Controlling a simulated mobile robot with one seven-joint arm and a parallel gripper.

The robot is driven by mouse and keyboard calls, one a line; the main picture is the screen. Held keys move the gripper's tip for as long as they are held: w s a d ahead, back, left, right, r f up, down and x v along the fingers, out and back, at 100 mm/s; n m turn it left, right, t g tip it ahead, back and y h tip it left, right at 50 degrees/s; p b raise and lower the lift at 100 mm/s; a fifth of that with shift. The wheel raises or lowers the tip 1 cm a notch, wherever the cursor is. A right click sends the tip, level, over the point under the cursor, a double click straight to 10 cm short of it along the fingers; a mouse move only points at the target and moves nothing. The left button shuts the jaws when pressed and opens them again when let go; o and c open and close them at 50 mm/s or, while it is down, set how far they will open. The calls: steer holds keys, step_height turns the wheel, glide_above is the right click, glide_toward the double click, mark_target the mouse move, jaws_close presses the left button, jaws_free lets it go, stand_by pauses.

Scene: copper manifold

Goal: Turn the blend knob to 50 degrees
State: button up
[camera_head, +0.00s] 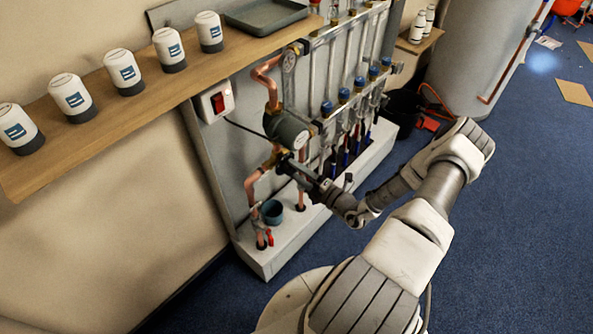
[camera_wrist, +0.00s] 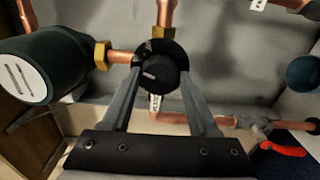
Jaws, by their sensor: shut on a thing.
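The blend knob (camera_wrist: 160,75) is a round black knob with a light mark on its face, on the copper pipework in the wrist view. My gripper (camera_wrist: 158,88) has one finger on each side of the knob and is shut on it. In the head view my gripper (camera_head: 287,163) reaches the manifold just below the green pump, and the arm hides most of the knob there. No readable degree scale shows around the knob.
A dark green pump (camera_wrist: 52,68) sits close left of the knob, also seen in the head view (camera_head: 287,129). A red-handled valve (camera_wrist: 283,148) and a teal cup (camera_head: 271,212) are low nearby. A wooden shelf (camera_head: 100,136) with several white canisters runs left.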

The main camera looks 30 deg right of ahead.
stand_by(0.3)
steer(key=o, duration=1.4)
steer(key=shift+c, duration=0.2)
steer(key=p+v, duration=0.1)
steer(key=v, duration=1.6)
steer(key=shift+s+p, duration=0.25)
steer(key=shift+p, duration=0.1)
steer(key=shift+w+r, duration=0.1)
steer(key=shift+r, duration=0.05)
